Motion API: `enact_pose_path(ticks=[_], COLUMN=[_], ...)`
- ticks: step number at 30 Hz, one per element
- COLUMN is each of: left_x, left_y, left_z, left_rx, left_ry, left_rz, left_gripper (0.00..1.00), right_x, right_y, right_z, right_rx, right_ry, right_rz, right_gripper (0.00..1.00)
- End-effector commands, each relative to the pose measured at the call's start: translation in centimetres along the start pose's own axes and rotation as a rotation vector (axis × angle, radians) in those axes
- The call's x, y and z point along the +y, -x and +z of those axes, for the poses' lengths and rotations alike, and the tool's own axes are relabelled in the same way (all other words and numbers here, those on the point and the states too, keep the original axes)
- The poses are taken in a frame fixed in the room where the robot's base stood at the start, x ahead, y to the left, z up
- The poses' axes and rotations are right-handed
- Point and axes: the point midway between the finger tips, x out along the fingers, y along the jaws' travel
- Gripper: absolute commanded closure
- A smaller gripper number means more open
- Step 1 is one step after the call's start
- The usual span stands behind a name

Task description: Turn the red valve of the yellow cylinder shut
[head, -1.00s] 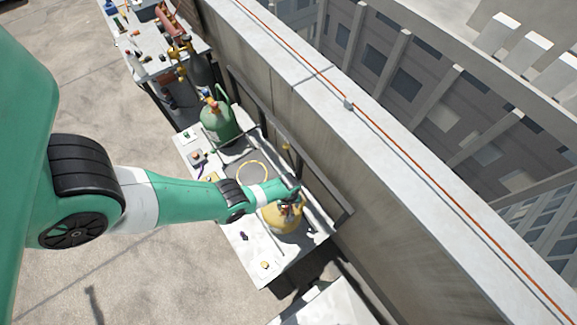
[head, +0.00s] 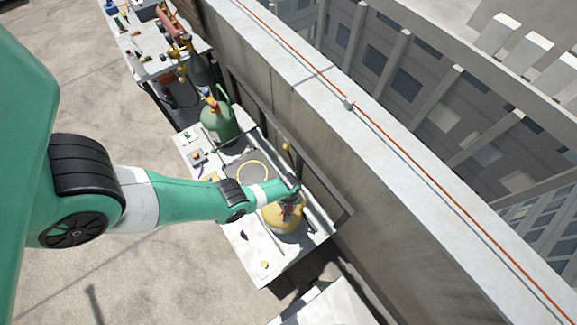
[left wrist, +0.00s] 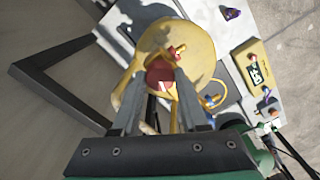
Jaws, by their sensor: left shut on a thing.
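The yellow cylinder (head: 283,219) stands on the white table near its right end in the head view. It also shows in the left wrist view (left wrist: 196,40), seen from above. Its red valve (left wrist: 160,74) is between the fingers of my left gripper (left wrist: 158,90), which is shut on it. In the head view my left gripper (head: 293,195) is over the top of the cylinder, and the arm hides the valve there. My right gripper is in neither view.
A green cylinder (head: 218,125) and a coiled yellow hose (head: 253,173) are on the same white table (head: 262,255). A concrete parapet (head: 370,165) runs along the table's far side. A yellow meter (left wrist: 256,66) lies beside the cylinder in the left wrist view.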

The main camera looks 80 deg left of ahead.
Motion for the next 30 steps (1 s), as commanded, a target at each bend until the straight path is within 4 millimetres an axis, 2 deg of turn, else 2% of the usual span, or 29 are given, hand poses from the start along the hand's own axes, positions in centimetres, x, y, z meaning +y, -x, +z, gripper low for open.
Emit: enact_pose_path(ticks=[30], left_x=[0.01], left_y=[-0.03], left_z=[0.02], left_rx=[0.000], left_ry=[-0.929], left_rz=[0.000], left_gripper=[1.00], right_x=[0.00], right_y=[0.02], right_z=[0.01], right_rx=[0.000], right_ry=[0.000], right_rz=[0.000], right_gripper=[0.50])
